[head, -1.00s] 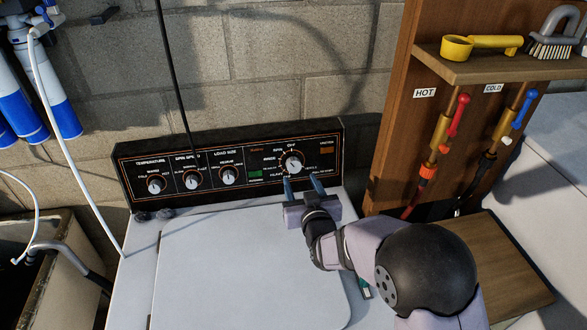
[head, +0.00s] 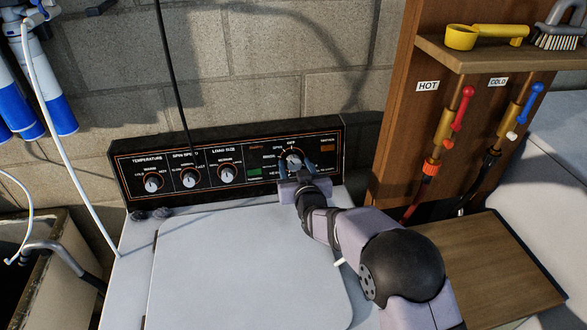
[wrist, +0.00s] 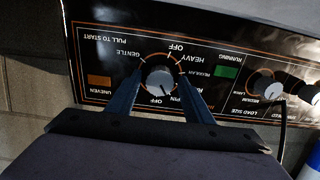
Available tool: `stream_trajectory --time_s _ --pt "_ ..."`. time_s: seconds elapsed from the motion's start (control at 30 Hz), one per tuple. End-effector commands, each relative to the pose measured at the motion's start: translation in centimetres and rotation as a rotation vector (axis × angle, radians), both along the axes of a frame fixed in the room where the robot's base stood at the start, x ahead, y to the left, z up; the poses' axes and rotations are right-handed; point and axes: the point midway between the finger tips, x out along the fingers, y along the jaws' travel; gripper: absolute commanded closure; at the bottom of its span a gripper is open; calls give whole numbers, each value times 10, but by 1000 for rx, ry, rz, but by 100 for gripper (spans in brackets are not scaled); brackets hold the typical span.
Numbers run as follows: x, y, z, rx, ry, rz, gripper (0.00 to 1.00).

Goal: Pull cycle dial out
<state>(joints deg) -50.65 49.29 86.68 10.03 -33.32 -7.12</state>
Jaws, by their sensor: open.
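The cycle dial (head: 294,159) is the round silver knob at the right of the black control panel (head: 130,178). It also shows in the wrist view (wrist: 160,82), with lettering around it that appears upside down. My gripper (head: 296,164) is open at the panel, with one blue finger on each side of the dial. In the wrist view the two fingers (wrist: 161,76) flank the dial, with a visible gap on each side. How deep the fingertips reach along the dial is hard to tell. The gripper partly hides the dial's lower edge in the head view.
Three similar knobs, for temperature (head: 153,184), spin speed (head: 190,178) and load size (head: 227,172), sit to the left. A dark cord hangs before the panel. A wooden shelf unit (head: 400,130) stands at the right.

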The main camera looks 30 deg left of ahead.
Motion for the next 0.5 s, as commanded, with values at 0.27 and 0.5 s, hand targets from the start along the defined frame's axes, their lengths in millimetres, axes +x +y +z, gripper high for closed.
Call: stream_trajectory --time_s 0.27,0.5 --pt "1 0 0 0 0 0 53" --pt "0 0 0 0 0 0 89"
